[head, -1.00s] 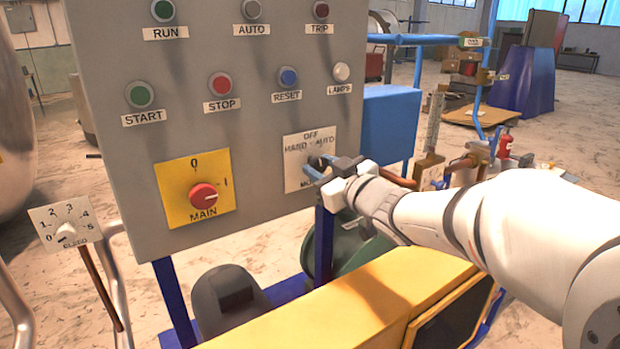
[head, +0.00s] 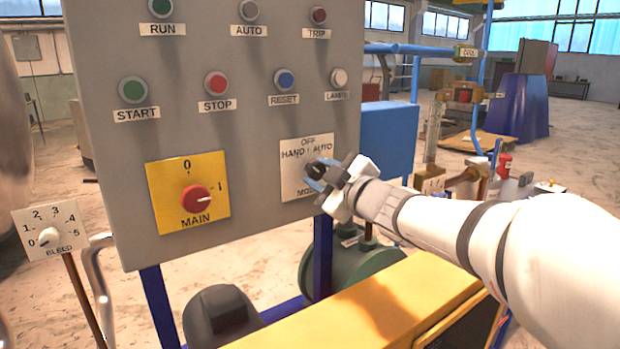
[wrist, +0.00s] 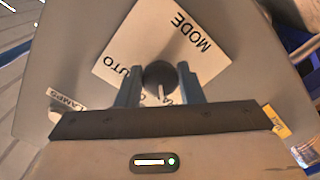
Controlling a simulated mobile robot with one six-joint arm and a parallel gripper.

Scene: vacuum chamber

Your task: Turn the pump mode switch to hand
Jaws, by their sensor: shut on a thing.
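The pump mode switch is a black knob (wrist: 160,76) on a white label plate (head: 290,188) at the right of the grey panel. The plate reads OFF at the top, HAND on the left and AUTO on the right, with MODE below. My gripper (wrist: 159,86) is shut on the knob, one finger on each side. In the head view my gripper (head: 318,176) covers much of the knob. In the wrist view the plate appears turned, and the knob's white pointer line points down toward partly hidden letters, seemingly HAND. Its exact position cannot be told.
The red MAIN switch (head: 196,198) sits left on a yellow plate. START (head: 132,90), STOP (head: 215,83) and RESET (head: 284,79) buttons and LAMPS are above. A BLEED dial (head: 48,235) stands at left. A yellow housing (head: 340,306) lies below my arm.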

